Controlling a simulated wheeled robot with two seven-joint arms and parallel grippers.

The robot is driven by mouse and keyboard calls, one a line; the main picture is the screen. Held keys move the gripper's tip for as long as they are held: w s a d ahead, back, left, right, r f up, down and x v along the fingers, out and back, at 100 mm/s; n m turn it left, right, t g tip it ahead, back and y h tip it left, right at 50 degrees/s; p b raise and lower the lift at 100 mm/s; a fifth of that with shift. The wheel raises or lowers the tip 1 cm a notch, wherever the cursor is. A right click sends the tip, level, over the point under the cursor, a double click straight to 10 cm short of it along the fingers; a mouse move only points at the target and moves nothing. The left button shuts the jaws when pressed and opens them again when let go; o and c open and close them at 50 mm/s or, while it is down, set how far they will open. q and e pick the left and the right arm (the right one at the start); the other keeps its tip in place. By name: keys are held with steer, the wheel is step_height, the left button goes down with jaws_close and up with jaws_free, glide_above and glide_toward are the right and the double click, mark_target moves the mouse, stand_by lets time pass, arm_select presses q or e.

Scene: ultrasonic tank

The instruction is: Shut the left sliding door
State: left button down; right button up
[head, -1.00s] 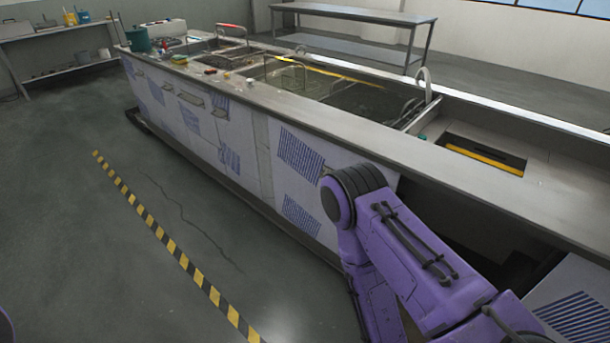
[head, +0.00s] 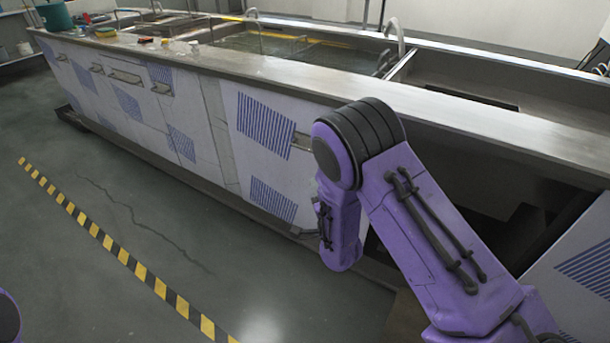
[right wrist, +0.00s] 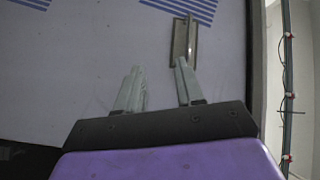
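The left sliding door (head: 262,165) is a pale lilac panel with blue striped patches on the front of the long tank. A dark opening lies to its right, partly behind my right arm. Its grey bar handle (head: 302,141) shows beside my arm in the head view. The handle also shows in the right wrist view (right wrist: 184,42), just beyond the right-hand finger. My right gripper (right wrist: 158,66) is open with nothing between its fingers, facing the panel. I cannot tell whether a finger touches the handle. My right forearm hides this gripper in the head view. My left gripper is out of view.
Another striped panel (head: 585,262) stands right of the dark opening. The tank's steel rim (head: 270,70) runs above the doors, with small items at its far left. Open floor with a yellow-black stripe (head: 140,272) lies in front. Cabling (right wrist: 287,95) runs beyond the door edge.

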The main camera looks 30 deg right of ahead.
steer(key=w+d+r+t, duration=0.1)
steer(key=w+r, duration=0.1)
steer(key=w, duration=0.4)
steer(key=w+d+r+m+b, duration=0.1)
steer(key=w+r, duration=0.1)
steer(key=w, duration=0.4)
steer(key=shift+w+r+m+t, duration=0.3)
steer(key=shift+t, duration=0.1)
steer(key=shift+d, duration=0.1)
jaws_close()
